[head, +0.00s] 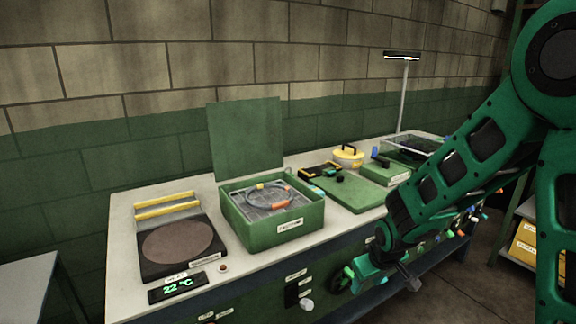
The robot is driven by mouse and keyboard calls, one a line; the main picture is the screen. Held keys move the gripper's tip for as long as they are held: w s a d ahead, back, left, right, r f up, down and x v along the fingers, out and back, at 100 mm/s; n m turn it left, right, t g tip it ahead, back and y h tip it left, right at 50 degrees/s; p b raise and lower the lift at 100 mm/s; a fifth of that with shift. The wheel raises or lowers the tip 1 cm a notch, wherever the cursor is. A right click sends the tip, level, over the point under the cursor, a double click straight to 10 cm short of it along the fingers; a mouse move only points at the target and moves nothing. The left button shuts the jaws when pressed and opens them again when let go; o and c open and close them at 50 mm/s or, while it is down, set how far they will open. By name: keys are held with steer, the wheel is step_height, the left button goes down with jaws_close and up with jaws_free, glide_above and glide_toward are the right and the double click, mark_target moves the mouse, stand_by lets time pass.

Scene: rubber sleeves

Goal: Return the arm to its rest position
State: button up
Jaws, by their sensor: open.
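My green arm (460,175) reaches in from the right edge and bends down toward the bench's front edge. My gripper (376,284) is at its lower end, in front of the bench and apart from the objects on top. It is open, and I see nothing held in it. The arm hides part of the bench's right end.
A shelf (525,210) stands at right.

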steer(key=s+d+r+m+g+h, duration=0.1)
steer(key=s+d+r+m, duration=0.2)
steer(key=s+d+r, duration=0.35)
steer(key=s+d+r+m+g, duration=0.1)
steer(key=s+d+r+m, duration=0.2)
steer(key=s+d, duration=0.5)
steer(key=s+d+r+m+g, duration=0.1)
steer(key=s+d+r+m, duration=0.1)
steer(key=s, duration=0.6)
steer(key=s+d+r+m+g+y, duration=0.1)
steer(key=s+d+r+m, duration=0.1)
steer(key=s, duration=0.6)
steer(key=shift+d+r+m+g, duration=0.3)
steer(key=shift+d, duration=0.05)
steer(key=shift+w, duration=0.1)
steer(key=shift+w+f, duration=0.25)
steer(key=shift+w, duration=0.2)
